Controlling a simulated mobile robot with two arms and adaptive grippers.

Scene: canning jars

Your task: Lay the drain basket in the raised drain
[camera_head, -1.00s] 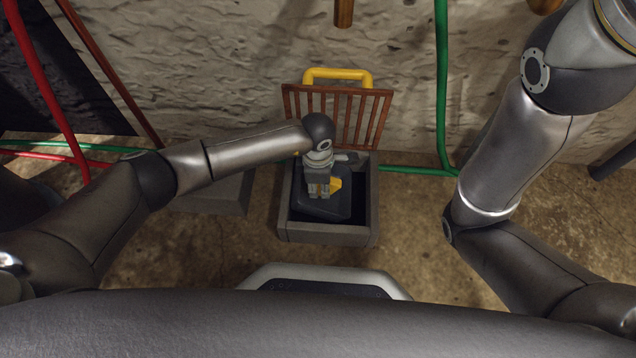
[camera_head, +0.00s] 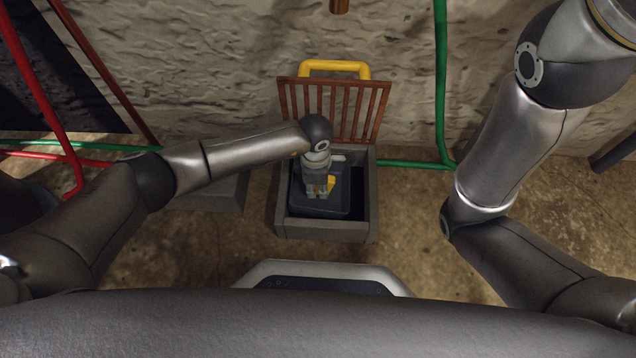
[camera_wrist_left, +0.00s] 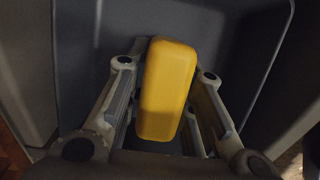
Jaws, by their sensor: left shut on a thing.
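The drain basket (camera_head: 338,202) is a dark grey tray with a yellow handle (camera_wrist_left: 167,90). In the head view it lies within the outline of the raised drain, a grey box with an open top whose front wall (camera_head: 325,231) shows. Dark gaps show at its front and right. I cannot tell whether it rests on anything inside. My left gripper (camera_head: 317,192) comes from above and is shut on the yellow handle. In the left wrist view its fingers stand on both sides of the handle. My right gripper is out of view.
A brown slatted grate (camera_head: 360,112) with a yellow handle (camera_head: 335,67) stands tilted behind the drain near the stone wall. A green hose (camera_head: 441,80) runs at the right. A grey block (camera_head: 212,195) sits left of the drain. The floor (camera_head: 420,230) to the right is clear.

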